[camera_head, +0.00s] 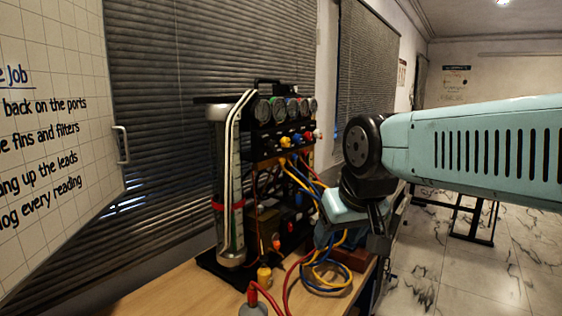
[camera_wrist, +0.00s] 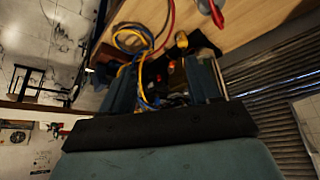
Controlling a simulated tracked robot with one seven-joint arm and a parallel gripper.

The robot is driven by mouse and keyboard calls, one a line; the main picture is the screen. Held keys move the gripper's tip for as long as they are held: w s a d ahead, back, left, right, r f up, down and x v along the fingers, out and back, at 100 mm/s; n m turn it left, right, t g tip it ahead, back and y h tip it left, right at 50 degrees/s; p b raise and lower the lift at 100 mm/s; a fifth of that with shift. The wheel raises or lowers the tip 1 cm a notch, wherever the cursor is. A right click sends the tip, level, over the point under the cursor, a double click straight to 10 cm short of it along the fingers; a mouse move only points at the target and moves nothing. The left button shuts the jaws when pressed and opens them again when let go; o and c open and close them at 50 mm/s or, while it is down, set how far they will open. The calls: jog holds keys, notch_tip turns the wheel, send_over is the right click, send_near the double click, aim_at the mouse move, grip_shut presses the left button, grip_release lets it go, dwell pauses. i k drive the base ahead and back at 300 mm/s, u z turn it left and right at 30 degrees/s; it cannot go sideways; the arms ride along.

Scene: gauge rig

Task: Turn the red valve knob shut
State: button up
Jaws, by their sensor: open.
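The gauge rig (camera_head: 268,155) stands on the wooden table, with a row of round gauges on top. Below the gauges is a row of coloured knobs. The red knob cannot be made out in the wrist view.
Yellow, blue and red hoses (camera_head: 330,275) hang from the rig and coil on the table (camera_head: 165,297). A tall clear cylinder (camera_head: 231,190) with a red band stands at the rig's left. A yellow piece (camera_head: 264,276) lies in front. Blinds and a whiteboard are behind and left.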

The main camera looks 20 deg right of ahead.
aim_at(307, 136)
jog(key=u, duration=0.05)
jog(key=k, duration=1)
jog(key=u, duration=0.5)
jog(key=i, duration=1.2)
jog(key=z, duration=0.55)
